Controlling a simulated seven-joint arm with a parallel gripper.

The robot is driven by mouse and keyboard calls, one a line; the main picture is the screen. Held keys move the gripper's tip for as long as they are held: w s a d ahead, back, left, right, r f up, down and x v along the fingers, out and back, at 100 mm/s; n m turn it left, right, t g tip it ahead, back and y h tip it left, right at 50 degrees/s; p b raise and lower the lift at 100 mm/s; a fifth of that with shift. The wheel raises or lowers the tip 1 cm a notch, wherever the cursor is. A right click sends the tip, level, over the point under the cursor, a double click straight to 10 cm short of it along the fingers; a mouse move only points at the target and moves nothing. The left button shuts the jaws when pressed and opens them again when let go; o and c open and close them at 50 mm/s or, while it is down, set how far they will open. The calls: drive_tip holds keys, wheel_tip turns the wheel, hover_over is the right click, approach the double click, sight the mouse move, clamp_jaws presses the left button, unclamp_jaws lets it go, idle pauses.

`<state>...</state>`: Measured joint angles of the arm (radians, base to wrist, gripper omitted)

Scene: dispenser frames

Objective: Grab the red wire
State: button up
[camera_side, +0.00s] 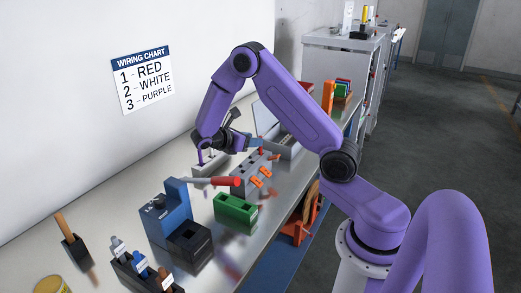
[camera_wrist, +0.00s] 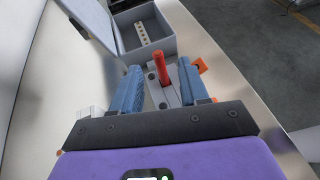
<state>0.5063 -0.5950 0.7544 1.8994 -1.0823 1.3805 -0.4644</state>
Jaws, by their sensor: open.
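The red wire (camera_wrist: 160,68) stands up as a short red piece from a grey block (camera_wrist: 160,97) in the wrist view. In the side view a small red tip (camera_side: 262,152) shows above the grey block with orange levers (camera_side: 250,178). My gripper (camera_wrist: 160,82) is open, with one blue finger on each side of the red piece. In the side view my gripper (camera_side: 250,143) is just above the grey block. I cannot tell whether either finger touches the wire.
An open grey box (camera_wrist: 155,28) lies beyond the block. A red-handled screwdriver (camera_side: 226,181), a green block (camera_side: 235,209) and a blue device (camera_side: 166,215) are on the bench nearer the side camera. A wiring chart (camera_side: 143,80) on the wall lists red, white, purple.

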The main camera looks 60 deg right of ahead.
sight(261, 149)
drive_tip(key=shift+f+x, duration=0.15)
drive_tip(key=shift+x, duration=1.2)
drive_tip(key=shift+f+x, duration=0.15)
drive_tip(key=shift+x, duration=1.2)
drive_tip(key=shift+w+a, duration=0.1)
clamp_jaws()
